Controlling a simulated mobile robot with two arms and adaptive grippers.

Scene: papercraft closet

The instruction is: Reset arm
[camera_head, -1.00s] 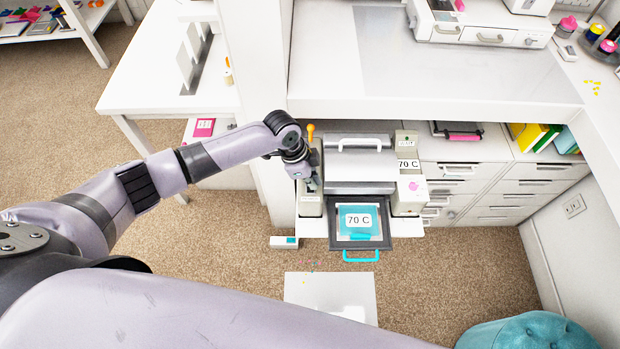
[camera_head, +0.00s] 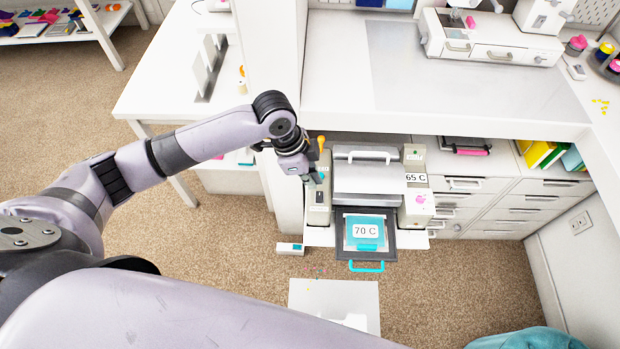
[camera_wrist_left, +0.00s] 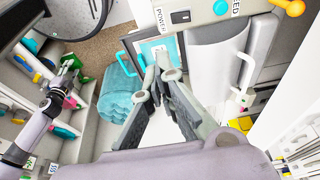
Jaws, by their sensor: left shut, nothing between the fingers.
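My left arm comes in from the left in the head view. Its gripper (camera_head: 315,180) is at the left side of the press machine (camera_head: 367,183), above the left housing with the small black switch. In the left wrist view the left gripper's fingers (camera_wrist_left: 163,66) are together at the tips and empty, in front of the machine's POWER panel (camera_wrist_left: 183,17). Whether they touch the panel is unclear. My right gripper (camera_wrist_left: 68,72) seems to show small at the left of the wrist view; its jaws are too small to read.
The machine's drawer with a teal "70 C" card (camera_head: 365,233) is pulled out. The display (camera_head: 416,178) reads 65 C. A yellow-orange lever (camera_head: 321,144) stands beside the gripper. A white shelf (camera_head: 440,110) overhangs behind. Carpet in front is mostly free; a teal pouf (camera_head: 530,338) stands lower right.

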